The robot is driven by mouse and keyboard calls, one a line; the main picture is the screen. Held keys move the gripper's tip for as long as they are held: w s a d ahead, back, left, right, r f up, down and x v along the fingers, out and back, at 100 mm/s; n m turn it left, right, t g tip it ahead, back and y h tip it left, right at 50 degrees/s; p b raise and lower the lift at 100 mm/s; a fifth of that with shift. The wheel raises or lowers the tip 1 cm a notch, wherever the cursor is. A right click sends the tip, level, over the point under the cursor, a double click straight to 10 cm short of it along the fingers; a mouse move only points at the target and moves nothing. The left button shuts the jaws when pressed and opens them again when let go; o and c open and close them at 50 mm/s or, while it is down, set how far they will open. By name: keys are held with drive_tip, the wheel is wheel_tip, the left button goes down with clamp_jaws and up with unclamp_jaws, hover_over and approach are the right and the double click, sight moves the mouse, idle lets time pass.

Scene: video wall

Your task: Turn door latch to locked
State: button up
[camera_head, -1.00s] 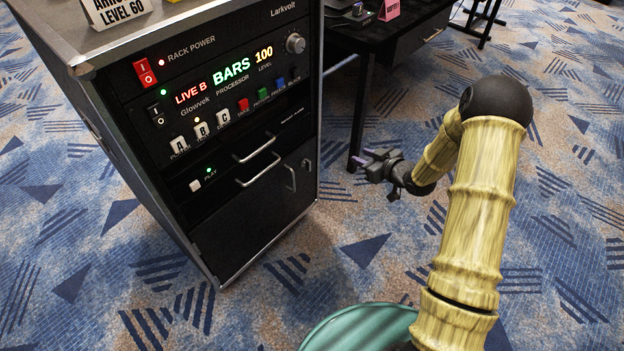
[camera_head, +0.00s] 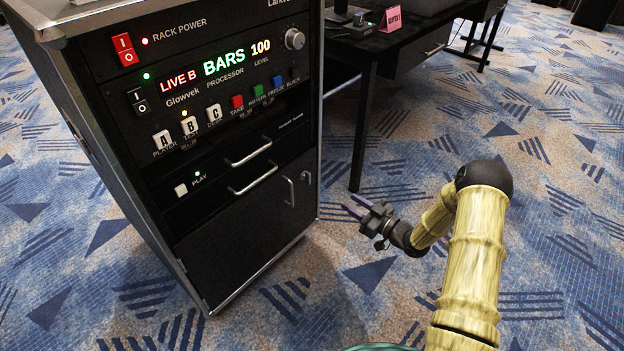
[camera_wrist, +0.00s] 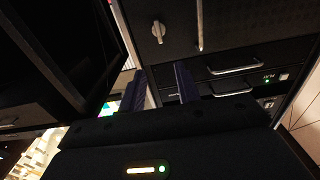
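The black door (camera_head: 245,225) is the lowest panel of the rack and looks shut. Its small silver latch (camera_head: 306,176) sits near the door's upper right edge, right of an upright silver handle (camera_head: 289,190). In the wrist view the latch (camera_wrist: 158,31) is a small knob with an elongated grip, roughly upright in that picture, beside the handle (camera_wrist: 199,30). My gripper (camera_head: 356,204) is right of the rack, apart from the latch. Its two purple fingers (camera_wrist: 161,82) stand apart with nothing between them.
The rack (camera_head: 200,130) has lit displays, coloured buttons and two silver drawer handles (camera_head: 249,152) above the door. A black table (camera_head: 385,40) with a pink card (camera_head: 391,18) stands behind on the right. Patterned carpet (camera_head: 330,280) is clear before the rack.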

sight(310, 177)
drive_tip(key=b+x, duration=0.5)
drive_tip(key=x, duration=1.1)
drive_tip(key=shift+a+f+b, duration=0.1)
drive_tip(key=shift+b, duration=0.3)
drive_tip(key=shift+w+a, duration=0.3)
drive_tip(key=shift+w, duration=0.05)
drive_tip(key=shift+c, duration=0.2)
clamp_jaws()
